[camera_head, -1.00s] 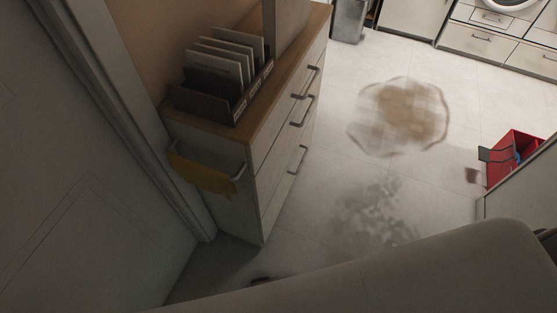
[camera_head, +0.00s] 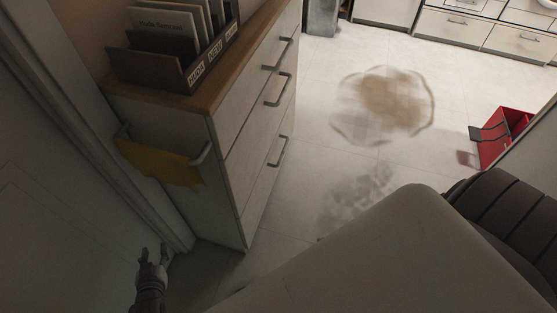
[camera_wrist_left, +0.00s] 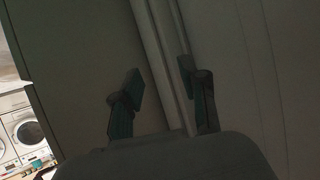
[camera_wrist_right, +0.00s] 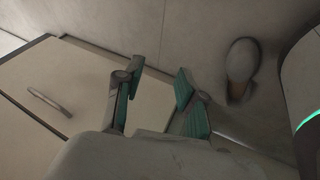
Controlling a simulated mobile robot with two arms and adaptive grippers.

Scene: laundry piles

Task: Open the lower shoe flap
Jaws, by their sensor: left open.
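The pale cabinet (camera_head: 228,200) with a wooden top stands left of centre in the head view. Its front has several bar handles. The lowest handle (camera_head: 278,150) is on the lower front panel (camera_head: 262,185), which looks shut. My left gripper (camera_head: 152,256) is low at the left, beside the cabinet's end and near the door frame. It is open and empty in the left wrist view (camera_wrist_left: 158,85). My right gripper (camera_wrist_right: 160,85) is open and empty in the right wrist view, near a pale panel (camera_wrist_right: 75,85) with a bar handle (camera_wrist_right: 49,102). It is hidden in the head view.
A yellow cloth (camera_head: 160,163) hangs from a rail on the cabinet's end. A file holder (camera_head: 180,65) stands on top. A red bin (camera_head: 500,135) is at the right. A grey oval object (camera_wrist_right: 241,62), perhaps a shoe, shows in the right wrist view.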

